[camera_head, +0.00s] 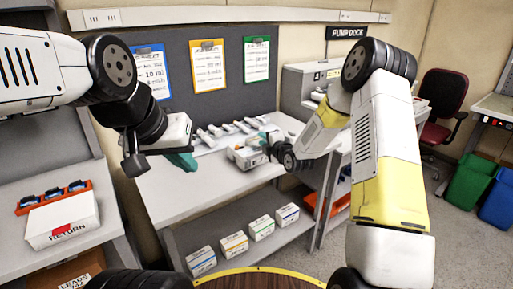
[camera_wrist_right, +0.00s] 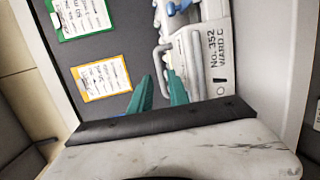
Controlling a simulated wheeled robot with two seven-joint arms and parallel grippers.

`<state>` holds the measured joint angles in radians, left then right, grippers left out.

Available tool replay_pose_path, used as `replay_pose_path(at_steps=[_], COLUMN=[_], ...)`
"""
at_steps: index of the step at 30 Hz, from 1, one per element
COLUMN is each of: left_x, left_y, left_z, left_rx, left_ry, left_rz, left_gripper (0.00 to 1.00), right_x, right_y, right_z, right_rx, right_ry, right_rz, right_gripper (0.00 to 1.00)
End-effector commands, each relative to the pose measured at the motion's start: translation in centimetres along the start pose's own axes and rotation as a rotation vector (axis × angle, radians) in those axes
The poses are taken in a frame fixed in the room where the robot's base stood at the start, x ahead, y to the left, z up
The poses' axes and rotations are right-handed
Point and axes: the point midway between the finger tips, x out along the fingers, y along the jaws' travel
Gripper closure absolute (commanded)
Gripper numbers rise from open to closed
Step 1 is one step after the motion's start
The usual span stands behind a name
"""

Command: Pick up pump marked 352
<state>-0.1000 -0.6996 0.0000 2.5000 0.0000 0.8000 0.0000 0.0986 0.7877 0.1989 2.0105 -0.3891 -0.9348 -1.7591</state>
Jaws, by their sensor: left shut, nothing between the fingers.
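The white pump (camera_wrist_right: 216,52) marked "No. 352 WARD C" fills the upper right of the right wrist view. In the head view a pump (camera_head: 247,156) sits on the bench under my right gripper (camera_head: 268,141). In the right wrist view, my right gripper (camera_wrist_right: 160,88) has its teal fingers apart. The pump's grey handle (camera_wrist_right: 161,62) shows between the fingertips; I cannot tell whether they touch it. My left gripper (camera_head: 184,161) is shut and empty, above the left part of the bench, away from the pump.
Several white devices (camera_head: 222,130) stand in a row along the back of the bench (camera_head: 185,193). Boxes (camera_head: 234,244) stand on the lower shelf. A white box marked RETURN (camera_head: 62,220) is on the left table. Clipboards (camera_head: 208,66) hang on the grey board.

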Motion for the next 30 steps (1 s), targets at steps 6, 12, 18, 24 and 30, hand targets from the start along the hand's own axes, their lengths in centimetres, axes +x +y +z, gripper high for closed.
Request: replay_pose_path(at_steps=[6,12,18,24,30], left_x=[0.0,0.0,0.0,0.0,0.0], left_y=[0.0,0.0,0.0,0.0,0.0], left_z=[0.0,0.0,0.0,0.0,0.0], left_rx=[0.0,0.0,0.0,0.0,0.0], left_ry=[0.0,0.0,0.0,0.0,0.0], left_rz=[0.0,0.0,0.0,0.0,0.0], left_gripper=[1.0,1.0,1.0,1.0,1.0], right_x=[2.7,5.5,6.2,6.1,6.1], right_y=[-0.1,0.0,0.0,0.0,0.0], right_z=[0.0,0.0,0.0,0.0,0.0], right_rx=[0.003,0.003,0.003,0.003,0.003], right_ry=[0.0,0.0,0.0,0.0,0.0], right_rz=[0.0,0.0,-0.002,-0.002,-0.001], right_gripper=[0.78,0.78,0.78,0.96,1.0])
